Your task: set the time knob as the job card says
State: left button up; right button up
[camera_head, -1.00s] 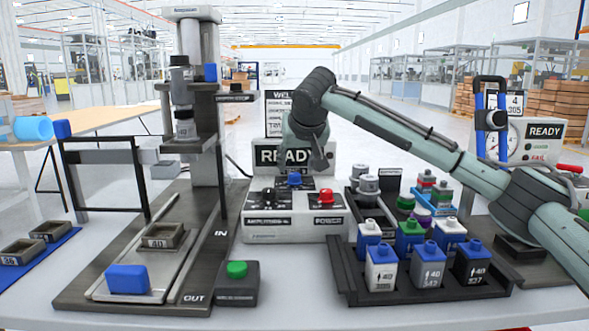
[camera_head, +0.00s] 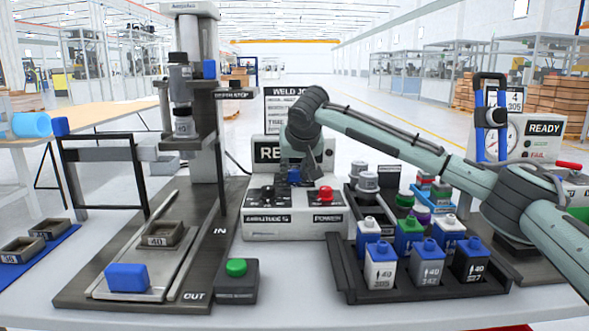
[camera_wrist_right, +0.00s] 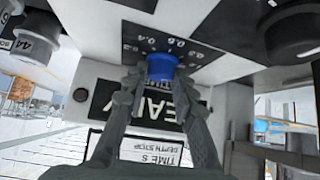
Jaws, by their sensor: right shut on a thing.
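The blue time knob (camera_head: 294,177) sits on the sloped front of the white control box (camera_head: 290,228), between a black knob (camera_head: 267,193) and a red knob (camera_head: 326,193). My right gripper (camera_wrist_right: 160,76) is shut on the blue knob, which shows between its fingertips in the right wrist view (camera_wrist_right: 158,66). A printed number scale lies around the knob there; I cannot read where the knob points. The job card (camera_head: 289,96) stands behind the box, partly hidden by my right arm, and its lines are too small to read. My left gripper is out of view.
A READY display (camera_head: 266,152) stands behind the box, partly covered by my gripper. The press (camera_head: 202,105) is to the left. A black rack of labelled bottles (camera_head: 420,290) stands close on the right, beneath my right arm. A green button box (camera_head: 237,280) is in front.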

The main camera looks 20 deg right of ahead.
jog(key=shift+n+y, duration=0.3)
jog(key=shift+n, duration=0.1)
grip_shut()
jog(key=shift+d+f+n+y, duration=0.1)
jog(key=shift+d+n+y, duration=0.1)
jog(key=shift+n+y, duration=0.65)
jog(key=n+y, duration=0.2)
jog(key=n+g+y, duration=0.1)
jog(key=n+y, duration=0.1)
jog(key=n, duration=0.1)
jog(key=shift+w+d+n, duration=0.1)
jog(key=shift+d+n, duration=0.1)
jog(key=shift+n, duration=0.05)
jog(key=n+g+y, duration=0.1)
jog(key=n, duration=0.1)
jog(key=n+g+y, duration=0.2)
jog(key=n, duration=0.1)
jog(key=shift+w+d+r+n, duration=0.25)
jog(key=shift+n, duration=0.05)
jog(key=shift+w+d+r+n+g, duration=0.3)
jog(key=shift+n+g, duration=0.2)
jog(key=shift+n, duration=0.2)
jog(key=shift+n+y, duration=0.25)
jog(key=shift+n, duration=0.05)
jog(key=shift+s+a+f+g, duration=0.15)
jog(key=shift+s+f+g, duration=0.1)
jog(key=shift+g, duration=0.15)
